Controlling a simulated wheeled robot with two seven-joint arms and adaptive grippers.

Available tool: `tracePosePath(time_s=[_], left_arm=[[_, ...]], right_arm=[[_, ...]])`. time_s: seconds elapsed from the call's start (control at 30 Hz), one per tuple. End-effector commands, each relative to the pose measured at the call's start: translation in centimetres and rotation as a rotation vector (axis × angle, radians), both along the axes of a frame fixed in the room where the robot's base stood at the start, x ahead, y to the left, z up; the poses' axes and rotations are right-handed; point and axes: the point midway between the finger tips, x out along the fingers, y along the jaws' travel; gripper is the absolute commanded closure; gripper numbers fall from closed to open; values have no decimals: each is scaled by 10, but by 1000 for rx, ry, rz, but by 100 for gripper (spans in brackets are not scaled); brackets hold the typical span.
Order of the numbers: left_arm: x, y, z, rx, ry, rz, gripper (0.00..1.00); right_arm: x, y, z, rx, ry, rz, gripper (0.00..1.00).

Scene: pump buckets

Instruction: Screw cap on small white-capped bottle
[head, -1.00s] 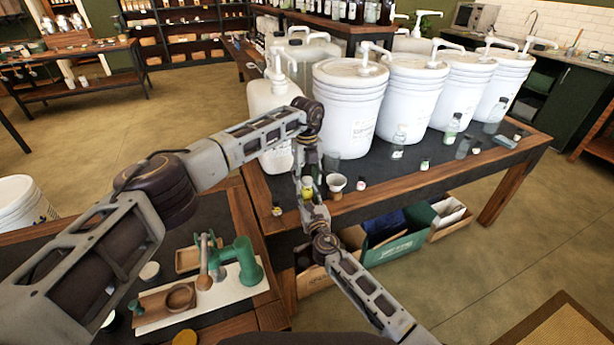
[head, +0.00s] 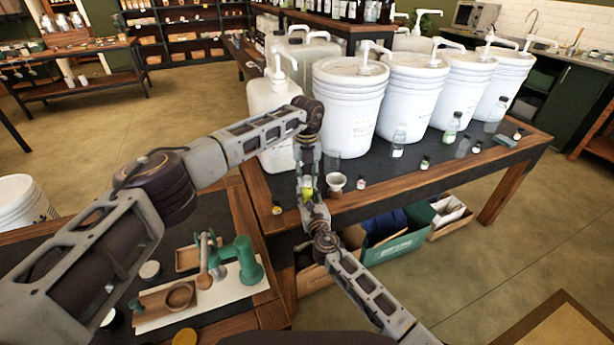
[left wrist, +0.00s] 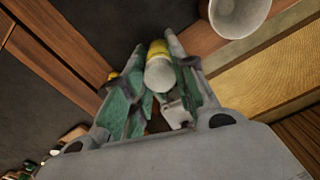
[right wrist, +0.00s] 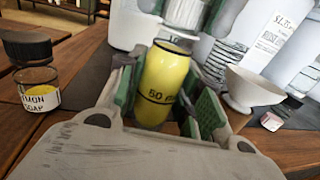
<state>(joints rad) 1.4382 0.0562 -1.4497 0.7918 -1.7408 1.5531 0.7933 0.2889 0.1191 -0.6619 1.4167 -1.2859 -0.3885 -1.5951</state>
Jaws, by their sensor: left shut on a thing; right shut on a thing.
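The small bottle (right wrist: 162,88) is filled with yellow and marked "50 ml". It stands about upright between the fingers of my right gripper (right wrist: 165,95), which is shut on it. The white cap (right wrist: 186,12) is at the bottle's top, in line with it; I cannot tell how far it sits on the neck. My left gripper (left wrist: 160,75) comes from above and is shut on the cap, whose round top shows in the left wrist view (left wrist: 160,75). In the head view the yellow bottle (head: 307,188) is mostly hidden between the two grippers.
A white funnel (right wrist: 252,88) stands right of the bottle. A dark-capped yellow soap jar (right wrist: 38,88) stands left on the wood edge. Large white pump buckets (head: 348,100) and small bottles (head: 399,140) stand behind on the table. Open boxes (head: 400,235) lie below.

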Motion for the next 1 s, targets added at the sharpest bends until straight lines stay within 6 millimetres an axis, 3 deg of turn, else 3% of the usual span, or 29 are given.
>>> tracePosePath(time_s=[1.0], left_arm=[[1,1,0,3,-6,-823,100]], right_arm=[[0,0,-1,0,1,0,100]])
